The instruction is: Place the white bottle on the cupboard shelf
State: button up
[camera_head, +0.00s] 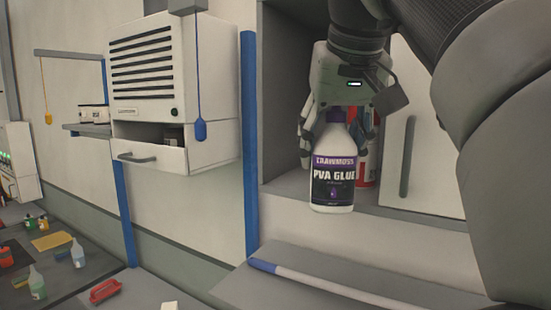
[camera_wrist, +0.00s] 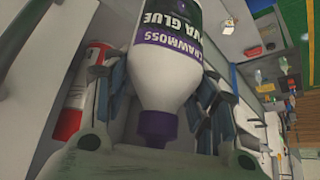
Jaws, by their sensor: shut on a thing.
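The white bottle (camera_head: 333,170) is a PVA glue bottle with a dark purple label and purple cap. It hangs upright in my gripper (camera_head: 337,118), whose fingers are shut around its upper part. In the wrist view the bottle (camera_wrist: 168,70) lies between both fingers of my gripper (camera_wrist: 158,105), cap toward the palm. The cupboard shelf (camera_head: 290,182) is in the open left bay of the cupboard. The bottle is at the front of this bay, its base low near the shelf's front edge. I cannot tell whether it touches the shelf.
A red and white container (camera_head: 367,165) stands in the bay behind the bottle, also in the wrist view (camera_wrist: 72,120). A cupboard door (camera_head: 425,130) with a grey handle is at right. A blue post (camera_head: 250,140) is left. Clear shelf shows left of the bottle.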

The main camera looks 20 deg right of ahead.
jog(key=shift+w+d+r, duration=0.15)
jog(key=shift+w+r, duration=0.15)
jog(key=shift+r, duration=0.1)
jog(key=w+d+p, duration=0.1)
jog(key=w+p, duration=0.1)
jog(key=w, duration=0.3)
jog(key=w+d+f+p, duration=0.1)
jog(key=w+p, duration=0.2)
jog(key=w, duration=0.3)
jog(key=w+d+p, duration=0.1)
jog(key=w+p, duration=0.2)
jog(key=w, duration=0.3)
jog(key=shift+d+f, duration=0.2)
jog(key=shift+f, duration=0.2)
jog(key=shift+s+f, duration=0.1)
jog(key=shift+s, duration=0.05)
jog(key=o, duration=0.9)
jog(key=shift+s, duration=0.15)
jog(key=shift+o, duration=0.4)
